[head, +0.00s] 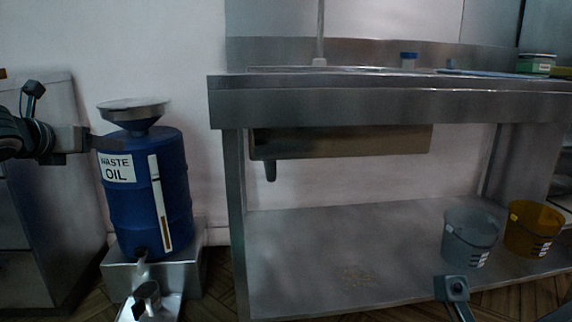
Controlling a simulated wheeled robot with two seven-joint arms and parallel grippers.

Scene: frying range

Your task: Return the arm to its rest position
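My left arm comes in from the left edge. Its gripper (88,140) is level with the upper part of a blue waste oil drum (173,185), at the drum's left side. The fingers are seen side-on and dark, so I cannot tell whether they are open or shut, or whether they touch the drum. Of my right arm only a small camera-like part and its stalk show at the bottom edge, right of centre; the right gripper's fingers are not in view.
A metal funnel (134,112) tops the drum, which stands on a metal base (188,270). A steel sink table (380,104) fills the right. A grey bucket (470,238) and a yellow bucket (533,230) stand on its lower shelf (330,265). A metal cabinet (55,200) stands left.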

